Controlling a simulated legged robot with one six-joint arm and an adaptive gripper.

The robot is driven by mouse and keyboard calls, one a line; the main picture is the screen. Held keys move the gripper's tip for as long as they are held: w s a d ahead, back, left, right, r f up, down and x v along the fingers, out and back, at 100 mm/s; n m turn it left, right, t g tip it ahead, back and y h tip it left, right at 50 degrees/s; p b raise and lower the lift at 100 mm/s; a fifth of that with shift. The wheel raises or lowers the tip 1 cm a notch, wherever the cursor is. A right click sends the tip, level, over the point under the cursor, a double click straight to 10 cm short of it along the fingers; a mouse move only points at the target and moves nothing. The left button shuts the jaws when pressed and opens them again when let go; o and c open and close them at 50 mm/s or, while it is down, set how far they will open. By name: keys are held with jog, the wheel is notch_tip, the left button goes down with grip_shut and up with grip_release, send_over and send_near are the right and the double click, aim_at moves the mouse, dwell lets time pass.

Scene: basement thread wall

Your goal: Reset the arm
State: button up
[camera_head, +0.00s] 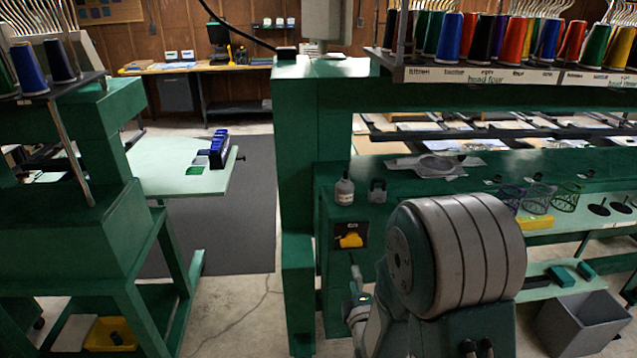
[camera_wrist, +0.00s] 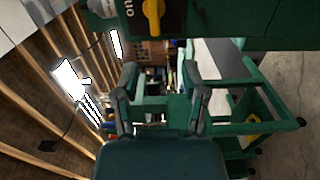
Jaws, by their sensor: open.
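My gripper (camera_wrist: 160,78) shows in the wrist view with its two dark fingers spread apart. The space between the fingers is empty, with green machine parts and the far room visible beyond. In the head view my arm's large grey and green joint fills the lower middle, in front of the green machine frame (camera_head: 296,150). My gripper's fingers cannot be made out there.
A yellow rotary knob (camera_head: 350,241) is on the machine front; it also shows in the wrist view (camera_wrist: 153,16). A small bottle (camera_head: 344,190) and a padlock-shaped item (camera_head: 377,190) stand on the ledge above. A grey bin (camera_head: 583,322) is lower right. Floor mat (camera_head: 235,215) is clear.

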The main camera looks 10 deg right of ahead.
jog(key=s+r+m+g, duration=0.6)
jog(key=r+m, duration=0.3)
jog(key=m, duration=0.1)
jog(key=s+d+r+m+g, duration=0.1)
jog(key=s+r+m+g, duration=0.1)
jog(key=s, duration=0.7)
jog(key=s+r+m+g, duration=0.3)
jog(key=s+m, duration=0.3)
jog(key=s, duration=0.3)
jog(key=shift+s+d+g, duration=0.35)
jog(key=shift+g, duration=0.25)
